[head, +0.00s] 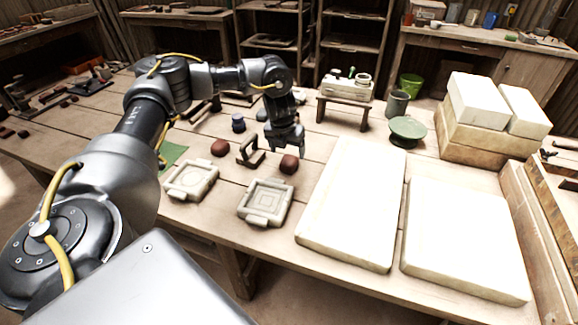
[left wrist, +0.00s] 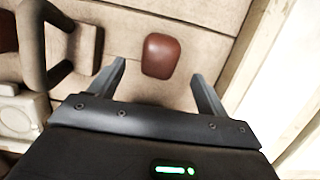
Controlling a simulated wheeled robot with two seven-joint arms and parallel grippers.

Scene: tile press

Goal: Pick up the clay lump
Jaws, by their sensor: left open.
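A reddish-brown clay lump (head: 289,163) sits on the wooden table, just behind a pale square mould. In the left wrist view the lump (left wrist: 161,56) lies ahead of the fingers, roughly centred between their lines, with nothing gripping it. My left gripper (head: 287,148) points down just above the lump, its fingers spread and empty. A second reddish-brown lump (head: 219,147) lies further left on the table. My right gripper is out of view.
A dark handled tool (head: 250,156) stands close left of the lump. Pale moulds (head: 265,202) (head: 191,180) lie in front and to the left. Large pale slabs (head: 352,205) (head: 463,240) cover the table to the right. A green dish (head: 408,130) stands behind them.

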